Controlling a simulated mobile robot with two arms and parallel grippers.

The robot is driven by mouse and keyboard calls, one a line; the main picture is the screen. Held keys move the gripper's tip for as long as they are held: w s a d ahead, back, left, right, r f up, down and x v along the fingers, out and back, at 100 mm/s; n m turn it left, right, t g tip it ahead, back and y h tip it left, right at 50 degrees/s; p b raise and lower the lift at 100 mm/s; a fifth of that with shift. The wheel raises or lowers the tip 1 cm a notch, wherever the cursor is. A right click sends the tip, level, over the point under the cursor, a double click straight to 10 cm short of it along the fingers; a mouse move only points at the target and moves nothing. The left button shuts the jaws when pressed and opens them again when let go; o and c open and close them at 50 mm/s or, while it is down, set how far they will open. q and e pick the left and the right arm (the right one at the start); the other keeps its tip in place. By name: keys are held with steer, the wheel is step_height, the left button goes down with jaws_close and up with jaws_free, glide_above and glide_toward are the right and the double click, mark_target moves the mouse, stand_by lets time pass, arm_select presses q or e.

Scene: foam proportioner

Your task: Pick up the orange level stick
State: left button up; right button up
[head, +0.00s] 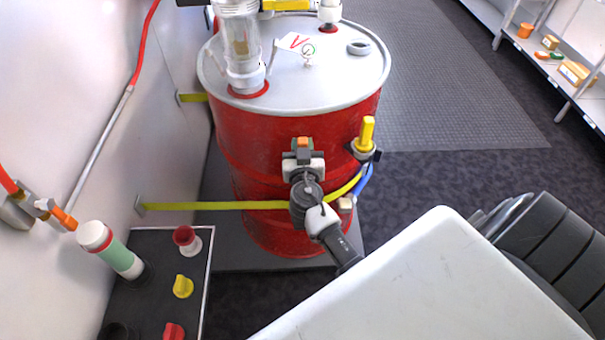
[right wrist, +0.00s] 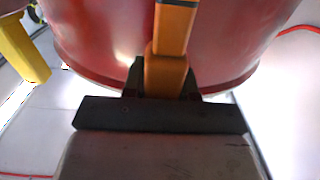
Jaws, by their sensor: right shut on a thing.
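The orange level stick (head: 303,143) shows as a small orange end at the front of the red drum (head: 265,165). My right gripper (head: 303,156) is around it, in front of the drum wall. In the right wrist view the orange stick (right wrist: 172,50) stands between the two dark fingers of my right gripper (right wrist: 165,80), which are shut on it. The gripper hides much of the stick in the head view. My left gripper is not in view.
A yellow-handled part (head: 367,133) sits at the drum's right side. A yellow strap (head: 215,206) crosses the drum. A black panel (head: 140,290) with coloured knobs stands at lower left. Shelves (head: 545,65) with boxes stand at far right, past open floor (head: 455,170).

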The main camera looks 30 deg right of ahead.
jaws_close()
steer(key=shift+r, duration=0.45)
step_height(320, 180, up, 17)
steer(key=p, duration=0.3)
steer(key=shift+r, duration=0.1)
step_height(320, 180, up, 12)
steer(key=p, duration=1)
